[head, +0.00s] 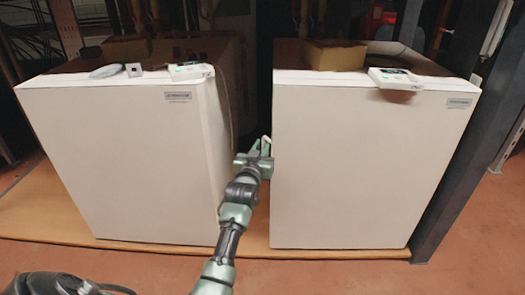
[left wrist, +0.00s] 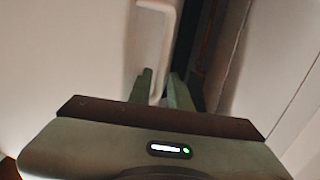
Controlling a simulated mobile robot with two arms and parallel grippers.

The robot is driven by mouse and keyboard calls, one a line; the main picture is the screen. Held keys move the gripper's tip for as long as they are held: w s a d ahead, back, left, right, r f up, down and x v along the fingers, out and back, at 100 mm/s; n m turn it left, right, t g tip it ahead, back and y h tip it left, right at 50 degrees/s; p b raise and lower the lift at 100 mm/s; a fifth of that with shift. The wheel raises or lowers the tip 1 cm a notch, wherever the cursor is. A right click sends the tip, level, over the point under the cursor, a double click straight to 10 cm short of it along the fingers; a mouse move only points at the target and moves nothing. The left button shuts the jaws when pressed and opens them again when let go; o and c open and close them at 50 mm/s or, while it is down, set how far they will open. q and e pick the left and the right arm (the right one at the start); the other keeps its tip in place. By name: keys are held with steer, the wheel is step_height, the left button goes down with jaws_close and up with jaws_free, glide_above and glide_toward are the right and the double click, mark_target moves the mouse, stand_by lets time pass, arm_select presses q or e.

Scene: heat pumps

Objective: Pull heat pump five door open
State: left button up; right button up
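Two white heat pump cabinets stand side by side in the head view, a left one (head: 130,150) and a right one (head: 350,165). Their front panels look shut. I see no number that tells which is five. My left gripper (head: 264,149) is at the gap between them, by the left edge of the right cabinet. In the left wrist view, its two fingers (left wrist: 160,90) are apart, with a white bar handle (left wrist: 165,30) reaching down between them. Contact with the handle cannot be made out. My right gripper is not in view.
A cardboard box (head: 334,55) and a small white device (head: 395,78) sit on the right cabinet. Another white device (head: 191,71) sits on the left one. A dark post (head: 455,130) stands close on the right. Reddish floor (head: 470,245) is clear in front.

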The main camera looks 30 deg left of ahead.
arm_select(q)
steer(key=shift+w+a, duration=0.1)
steer(key=shift+w, duration=0.15)
steer(key=shift+c, duration=0.3)
jaws_close()
stand_by(1.0)
